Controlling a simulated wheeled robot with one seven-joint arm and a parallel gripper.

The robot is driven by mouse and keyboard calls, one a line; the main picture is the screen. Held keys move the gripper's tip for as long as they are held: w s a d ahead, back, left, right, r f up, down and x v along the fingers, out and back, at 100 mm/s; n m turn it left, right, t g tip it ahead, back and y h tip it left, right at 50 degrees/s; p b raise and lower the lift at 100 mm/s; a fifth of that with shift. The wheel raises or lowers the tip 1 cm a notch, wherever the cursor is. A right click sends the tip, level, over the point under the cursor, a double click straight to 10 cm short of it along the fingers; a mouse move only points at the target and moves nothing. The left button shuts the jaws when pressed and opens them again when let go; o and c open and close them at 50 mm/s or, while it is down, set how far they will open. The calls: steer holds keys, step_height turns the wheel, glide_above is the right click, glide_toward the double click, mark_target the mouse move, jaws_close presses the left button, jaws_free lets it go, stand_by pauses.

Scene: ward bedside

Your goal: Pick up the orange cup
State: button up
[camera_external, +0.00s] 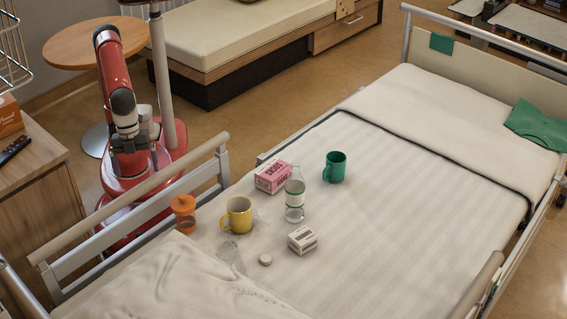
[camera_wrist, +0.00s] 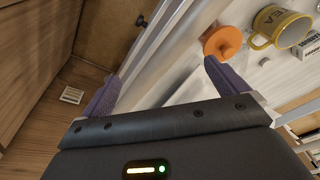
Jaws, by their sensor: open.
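The orange cup (camera_external: 184,213) stands on the bed near its left rail, with a lid and a knob-like top. In the wrist view the orange cup (camera_wrist: 222,42) shows from above, near the upper middle. My gripper (camera_wrist: 160,73) is open and empty. Its right finger tip lies just below the cup in the picture, and the cup is outside the space between the fingers. In the external view my arm reaches down beyond the bed rail, and its finger tips cannot be made out.
A yellow mug (camera_external: 237,214) stands just right of the cup. A pink box (camera_external: 271,177), clear bottle (camera_external: 295,202), green mug (camera_external: 335,167), white box (camera_external: 302,239) and white round lid (camera_external: 265,260) lie further right. The bed rail (camera_external: 130,205) runs between my base and the cup.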

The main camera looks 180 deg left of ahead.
steer(key=g, duration=0.2)
glide_above(182, 200)
steer(key=d, duration=0.1)
steer(key=shift+h, duration=0.4)
step_height(182, 200, down, 4)
steer(key=shift+w+d+f+p, duration=0.1)
steer(key=shift+f+p, duration=0.05)
steer(key=shift+p, duration=0.3)
steer(key=f, duration=0.2)
steer(key=s+f, duration=0.1)
steer(key=f, duration=0.2)
steer(key=a+f, duration=0.1)
steer(key=f, duration=0.2)
steer(key=shift+s+f, duration=0.1)
steer(key=shift+s, duration=0.1)
steer(key=shift+c, duration=0.2)
steer(key=c, duration=1.3)
